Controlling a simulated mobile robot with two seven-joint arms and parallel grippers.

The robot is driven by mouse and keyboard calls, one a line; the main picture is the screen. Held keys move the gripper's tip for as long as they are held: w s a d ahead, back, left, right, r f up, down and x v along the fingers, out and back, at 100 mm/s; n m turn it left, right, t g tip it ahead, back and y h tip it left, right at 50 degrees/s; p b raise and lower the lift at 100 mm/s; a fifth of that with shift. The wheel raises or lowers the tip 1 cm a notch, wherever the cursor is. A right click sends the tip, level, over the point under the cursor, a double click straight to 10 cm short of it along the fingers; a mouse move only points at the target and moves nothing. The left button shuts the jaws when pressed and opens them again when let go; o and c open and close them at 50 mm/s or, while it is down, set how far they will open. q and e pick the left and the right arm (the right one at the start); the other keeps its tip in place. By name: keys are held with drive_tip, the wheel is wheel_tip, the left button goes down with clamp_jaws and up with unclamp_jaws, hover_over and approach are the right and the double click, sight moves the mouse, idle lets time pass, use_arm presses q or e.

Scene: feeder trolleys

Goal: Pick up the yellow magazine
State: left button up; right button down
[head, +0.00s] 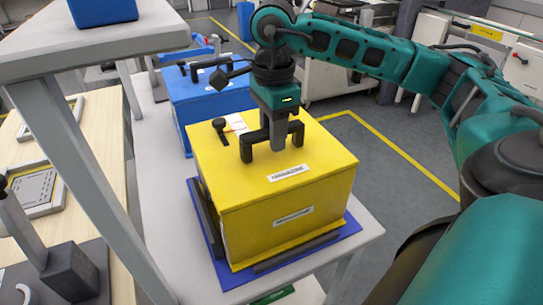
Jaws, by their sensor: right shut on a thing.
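The yellow magazine (313,194) is a large box with white labels on its top and front. It sits upright on a blue base plate (347,231) on the white trolley shelf. A dark bar handle and a black knob stand on its top. My right gripper (274,144) points down from above and is shut on the magazine's top handle. The jaws hide part of the handle. I cannot tell any gap between the box and its base. My left gripper is not in view.
A blue magazine (204,104) with a dark handle stands just behind the yellow one. A grey post (82,150) and upper shelf (70,42) are close on the left. A wooden bench (93,150) lies further left. Open floor (385,190) is to the right.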

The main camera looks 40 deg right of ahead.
drive_tip(key=shift+w+r, duration=0.1)
drive_tip(key=shift+r, duration=0.1)
drive_tip(key=shift+r, duration=0.5)
wheel_tip(320, 180, up, 7)
drive_tip(key=shift+r+p, duration=0.15)
drive_tip(key=shift+p, duration=0.45)
wheel_tip(320, 180, up, 11)
drive_tip(key=p, duration=0.3)
drive_tip(key=shift+r, duration=0.2)
drive_tip(key=shift+r, duration=0.15)
